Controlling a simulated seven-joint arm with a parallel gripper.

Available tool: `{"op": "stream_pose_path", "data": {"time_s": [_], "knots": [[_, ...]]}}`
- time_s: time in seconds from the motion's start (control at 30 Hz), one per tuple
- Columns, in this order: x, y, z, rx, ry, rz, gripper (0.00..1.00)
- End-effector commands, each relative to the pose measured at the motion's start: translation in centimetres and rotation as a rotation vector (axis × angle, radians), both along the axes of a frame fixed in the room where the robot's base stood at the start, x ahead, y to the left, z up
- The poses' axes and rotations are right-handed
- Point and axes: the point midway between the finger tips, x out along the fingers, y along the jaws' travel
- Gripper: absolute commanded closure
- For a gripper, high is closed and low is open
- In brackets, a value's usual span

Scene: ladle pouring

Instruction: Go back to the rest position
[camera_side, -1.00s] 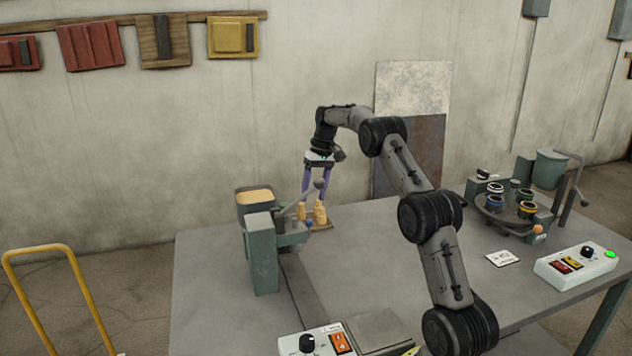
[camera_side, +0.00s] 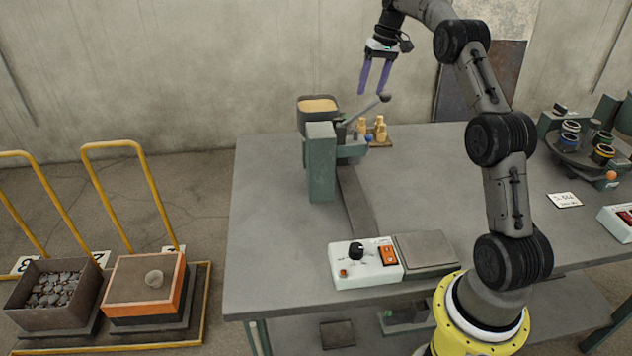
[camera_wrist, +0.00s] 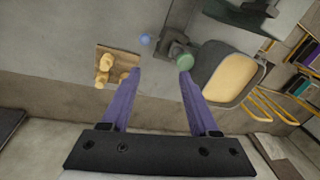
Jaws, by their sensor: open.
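My gripper (camera_side: 375,92) has two purple fingers and hangs in the air above the far part of the table, pointing down. It is open, with nothing between its fingers. In the side view its fingertips are a little above and left of the dark round knob (camera_side: 385,97) of a lever. In the wrist view the gripper (camera_wrist: 160,72) spreads its fingers over the table's far edge area. The greenish knob (camera_wrist: 184,62) appears close to the right fingertip; whether they touch cannot be told.
A green pouring stand (camera_side: 320,160) carries a pan of yellow material (camera_side: 318,106). Yellow figures (camera_side: 381,128) stand on a small wooden board beside it. A control box (camera_side: 366,265) is near the front edge. A turntable with several cups (camera_side: 580,160) is at right. The middle table is clear.

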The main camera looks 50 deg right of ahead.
Motion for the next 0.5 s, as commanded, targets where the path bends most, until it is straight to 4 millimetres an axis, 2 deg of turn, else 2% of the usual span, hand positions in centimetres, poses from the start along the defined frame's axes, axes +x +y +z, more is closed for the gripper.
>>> {"op": "stream_pose_path", "data": {"time_s": [0.03, 0.07, 0.1, 0.2, 0.37, 0.5], "knots": [[0.8, 1.8, 2.7, -0.028, -0.033, 0.033, 0.39], [1.0, 3.1, 4.1, -0.039, -0.047, 0.053, 0.39], [1.1, 5.1, 6.1, -0.054, -0.064, 0.083, 0.39], [0.5, 10.3, 10.2, -0.087, -0.101, 0.158, 0.39], [-2.4, 17.8, 14.8, -0.135, -0.156, 0.253, 0.39], [-6.2, 23.5, 17.1, -0.171, -0.205, 0.324, 0.39]]}}
